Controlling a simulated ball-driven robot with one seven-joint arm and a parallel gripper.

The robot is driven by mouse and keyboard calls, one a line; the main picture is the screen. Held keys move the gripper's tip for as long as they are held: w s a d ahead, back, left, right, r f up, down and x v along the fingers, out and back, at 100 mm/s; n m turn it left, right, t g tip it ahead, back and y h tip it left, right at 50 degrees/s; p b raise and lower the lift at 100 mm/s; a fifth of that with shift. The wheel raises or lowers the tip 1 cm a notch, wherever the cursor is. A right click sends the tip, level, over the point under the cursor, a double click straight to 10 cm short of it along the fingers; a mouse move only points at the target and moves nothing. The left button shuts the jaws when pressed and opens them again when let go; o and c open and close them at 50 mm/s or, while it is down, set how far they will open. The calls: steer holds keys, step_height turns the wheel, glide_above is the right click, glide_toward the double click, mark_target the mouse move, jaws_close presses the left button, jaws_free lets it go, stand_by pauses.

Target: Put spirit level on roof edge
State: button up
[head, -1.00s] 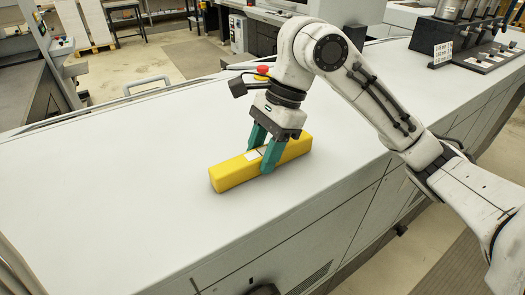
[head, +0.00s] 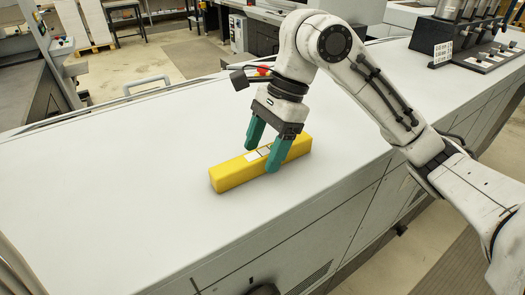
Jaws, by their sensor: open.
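The yellow spirit level (head: 229,176), a long bar with a pale label and dark-framed vials on top, lies flat on the white machine top (head: 130,190). It lies at a slant, its right end farther back, close to the top's front edge (head: 290,215). My gripper (head: 260,160) has two teal fingers, open, just above the bar's middle. One finger is on the bar's far side and one on its near side. Whether either finger touches the bar is hard to tell. Nothing in view is clearly marked as a roof edge.
The white top is bare to the left of the bar. A dark unit with metal cylinders (head: 450,35) stands at the far right. A red button (head: 262,71) shows behind my wrist. A grey rail handle (head: 147,85) stands at the back edge.

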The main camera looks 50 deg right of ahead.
steer(key=v, duration=1.1)
